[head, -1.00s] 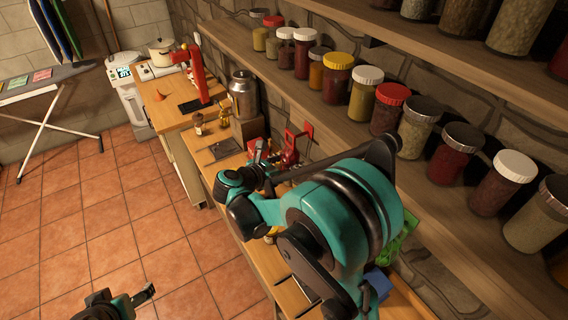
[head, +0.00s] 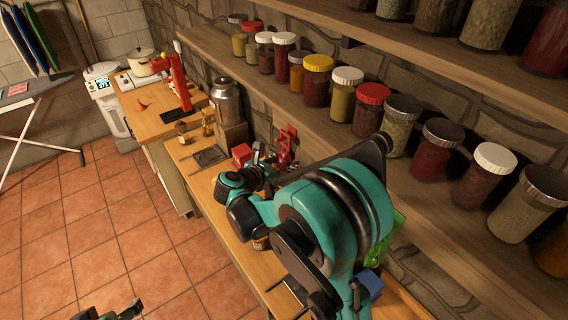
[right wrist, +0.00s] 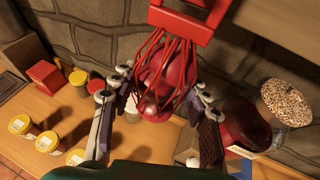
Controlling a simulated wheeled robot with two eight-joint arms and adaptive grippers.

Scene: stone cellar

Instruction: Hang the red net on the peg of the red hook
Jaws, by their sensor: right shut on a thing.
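The red hook (head: 290,137) is fixed to the stone wall below the jar shelf. In the right wrist view the hook (right wrist: 182,22) is at the top, close in front of the gripper. The red net (right wrist: 165,75), with round red things inside, hangs upright just below it, its strands gathering at the hook's lower part. I cannot tell whether its top is around the peg or only in front of it. My right gripper (right wrist: 160,92) is shut on the net, a finger on each side. My left gripper (head: 112,312) is at the bottom edge, mostly cut off.
The shelf of jars (head: 318,80) runs above my right arm. On the bench are a red box (head: 241,154), a metal canister (head: 226,100) and several yellow-lidded jars (right wrist: 47,141). A speckled-lid jar (right wrist: 286,102) stands right of the net. The floor at left is clear.

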